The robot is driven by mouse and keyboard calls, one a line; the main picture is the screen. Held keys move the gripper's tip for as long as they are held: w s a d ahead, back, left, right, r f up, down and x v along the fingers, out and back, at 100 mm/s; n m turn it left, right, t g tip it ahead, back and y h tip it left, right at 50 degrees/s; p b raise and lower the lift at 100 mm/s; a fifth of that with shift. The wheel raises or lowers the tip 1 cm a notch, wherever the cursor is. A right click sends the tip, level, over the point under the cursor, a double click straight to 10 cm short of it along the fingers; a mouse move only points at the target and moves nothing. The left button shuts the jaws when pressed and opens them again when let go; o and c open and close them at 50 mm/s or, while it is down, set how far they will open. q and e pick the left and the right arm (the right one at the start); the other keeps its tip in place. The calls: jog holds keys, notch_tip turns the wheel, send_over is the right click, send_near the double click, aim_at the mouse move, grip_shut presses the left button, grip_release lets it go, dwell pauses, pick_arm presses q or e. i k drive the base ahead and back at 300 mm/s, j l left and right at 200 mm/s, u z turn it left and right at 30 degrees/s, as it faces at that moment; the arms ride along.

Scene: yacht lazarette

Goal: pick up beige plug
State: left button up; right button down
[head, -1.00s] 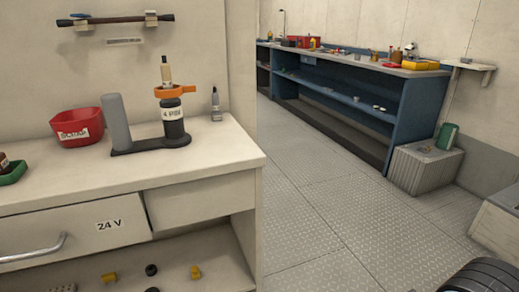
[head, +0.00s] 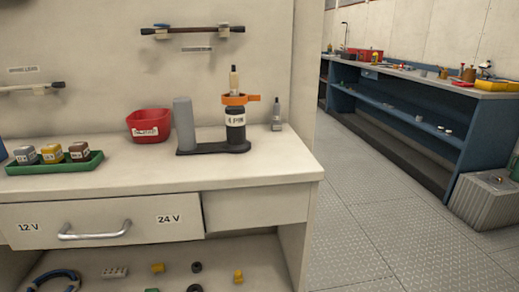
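A small beige plug-like piece (head: 234,79) stands upright in the top of a black cylinder labelled "4 PIN" (head: 235,121). An orange collar (head: 236,99) with a side tab sits around the cylinder's upper part. The cylinder stands on a dark base (head: 213,147) beside a grey upright cylinder (head: 184,124), on the cream bench (head: 130,178). Neither of my grippers is in view.
A red bin (head: 149,126) and a green tray (head: 55,168) holding grey, yellow and brown blocks stand to the left. A small grey bottle (head: 276,116) stands right. Drawers are below, with loose parts on the shelf. Open floor (head: 375,240) lies to the right.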

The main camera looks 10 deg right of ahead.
aim_at(234, 76)
jog(key=l+u, duration=0.4)
jog(key=l, duration=0.15)
jog(key=k+l+u, duration=0.1)
jog(key=l+u, duration=0.25)
jog(key=l, duration=0.2)
jog(key=k+l+u, duration=0.15)
jog(key=l+u, duration=0.25)
jog(key=l, duration=0.15)
